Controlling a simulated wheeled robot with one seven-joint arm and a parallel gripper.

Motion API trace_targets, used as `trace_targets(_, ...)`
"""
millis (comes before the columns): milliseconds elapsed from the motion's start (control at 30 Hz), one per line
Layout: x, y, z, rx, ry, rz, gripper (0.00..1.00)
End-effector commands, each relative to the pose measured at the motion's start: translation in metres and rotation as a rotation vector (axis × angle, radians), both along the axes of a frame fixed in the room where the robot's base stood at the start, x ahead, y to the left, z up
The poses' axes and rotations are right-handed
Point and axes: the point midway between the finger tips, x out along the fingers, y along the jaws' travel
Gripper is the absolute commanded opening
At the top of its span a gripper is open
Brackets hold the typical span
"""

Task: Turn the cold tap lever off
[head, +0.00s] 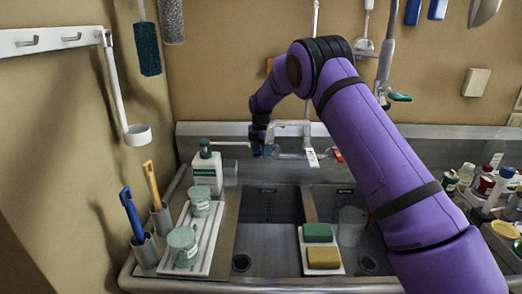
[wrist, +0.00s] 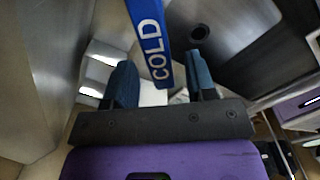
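The cold tap lever (wrist: 150,38) is a blue bar with white COLD lettering in the wrist view. It reaches in from the top, with its end between the two blue fingers of my gripper (wrist: 160,62). The gripper is open, and gaps show between the lever and both fingers. In the head view my gripper (head: 257,150) points down at the left of the wall tap (head: 290,155), above the back of the sink. The cold lever is mostly hidden there by the gripper. A red lever (head: 338,155) is at the tap's right.
Two sink basins (head: 268,205) lie below the tap. A white pump bottle (head: 206,170) stands close left of my gripper. Green and yellow sponges (head: 318,232) rest on the divider. Bottles (head: 485,183) crowd the right counter, and tools hang on the wall.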

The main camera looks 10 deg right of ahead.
Motion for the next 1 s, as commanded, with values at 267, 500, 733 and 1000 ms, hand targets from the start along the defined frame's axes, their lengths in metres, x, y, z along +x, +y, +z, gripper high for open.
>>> trace_targets(267, 0.000, 0.000, 0.000, 0.000, 0.000, 0.000, 0.00)
trace_targets(500, -0.001, -0.001, 0.001, 0.001, 0.000, 0.015, 0.00)
trace_targets(733, -0.008, -0.006, 0.001, 0.001, 0.000, 0.108, 0.00)
trace_targets(1000, -0.021, -0.018, 0.001, 0.003, -0.001, 0.325, 0.00)
